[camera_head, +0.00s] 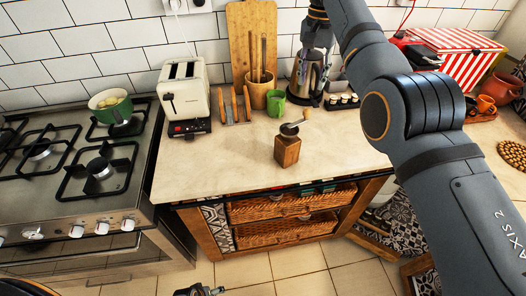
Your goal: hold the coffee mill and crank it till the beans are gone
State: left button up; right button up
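The coffee mill (287,149) is a small brown wooden box with a dark metal top and a crank arm that ends in a knob at the upper right. It stands upright on the beige counter, and nothing touches it. Whether beans are inside cannot be seen. My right gripper (316,68) hangs above the back of the counter, in front of the steel kettle and apart from the mill. Its fingers look spread and empty. My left gripper (202,291) barely shows at the bottom edge, low in front of the counter, with its fingers cut off.
Behind the mill stand a green mug (275,103), a wooden utensil pot (259,94) and a steel kettle (308,80). A toaster (184,92) and a stove (75,165) are left. The counter (220,165) around the mill is clear.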

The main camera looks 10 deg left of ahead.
pick_arm(q)
jog(key=w+d+r+n+t+h, duration=0.2)
jog(key=w+d+r+n+h, duration=0.1)
jog(key=w+d+r, duration=0.5)
jog(key=w+d+r+n+t+h, duration=0.1)
jog(key=w+d+r+n+h, duration=0.3)
jog(key=r, duration=0.5)
jog(key=w+d+r+n+t+h, duration=0.1)
jog(key=w+d+r+h, duration=0.2)
jog(key=r, duration=0.8)
jog(key=w+d+r+h, duration=0.2)
jog(key=w+d+r, duration=0.15)
jog(key=r, duration=0.65)
jog(key=n+t, duration=0.5)
jog(key=n, duration=0.6)
send_near(288, 146)
jog(key=w+f, duration=0.2)
jog(key=f, duration=0.1)
jog(key=w+f, duration=0.1)
jog(key=shift+f, duration=0.35)
jog(key=shift+w+r+n+t, duration=0.2)
jog(key=shift+n+t, duration=0.1)
jog(key=shift+n, duration=0.1)
jog(key=shift+d+r, duration=0.1)
jog(key=shift+d, duration=0.05)
jog(key=x, duration=1)
pick_arm(e)
jog(key=shift+s+d+r, duration=0.1)
jog(key=shift+s+r, duration=0.05)
jog(key=shift+s, duration=0.05)
